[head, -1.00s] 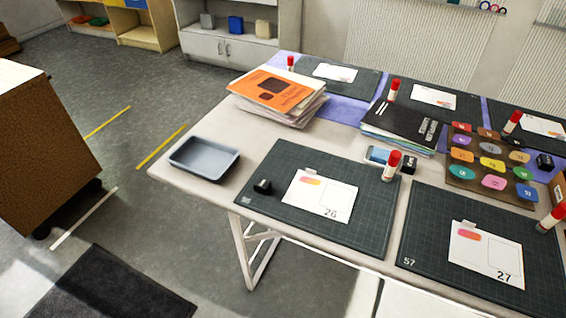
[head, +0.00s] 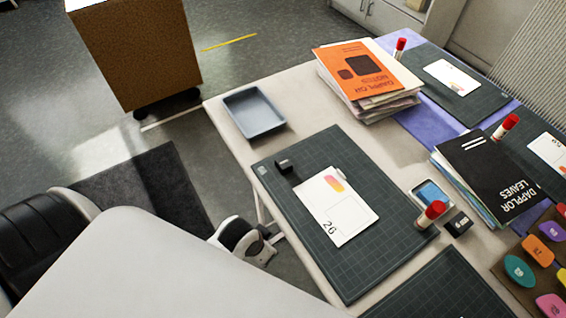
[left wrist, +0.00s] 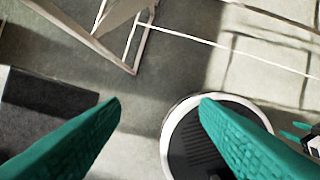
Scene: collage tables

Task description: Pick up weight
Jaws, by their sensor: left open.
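A small black block (head: 284,166) sits on the dark cutting mat (head: 350,282), at the upper left corner of the white card marked 26 (head: 336,205). A second small black block (head: 458,224) stands beside the red-capped glue stick at that mat's right. I cannot tell for sure which block is the weight. In the left wrist view my left gripper (left wrist: 160,103) has its teal fingers wide apart and empty, over the floor. Small teal tips of what seems my right gripper (left wrist: 296,131) show at that view's right edge, too small to judge.
A grey tray (head: 254,110) lies on the table's left corner, with a stack of papers under an orange booklet (head: 358,72) behind it. A glue stick (head: 431,214) and a phone (head: 431,195) lie by the mat. A brown cabinet (head: 140,55) stands at the left.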

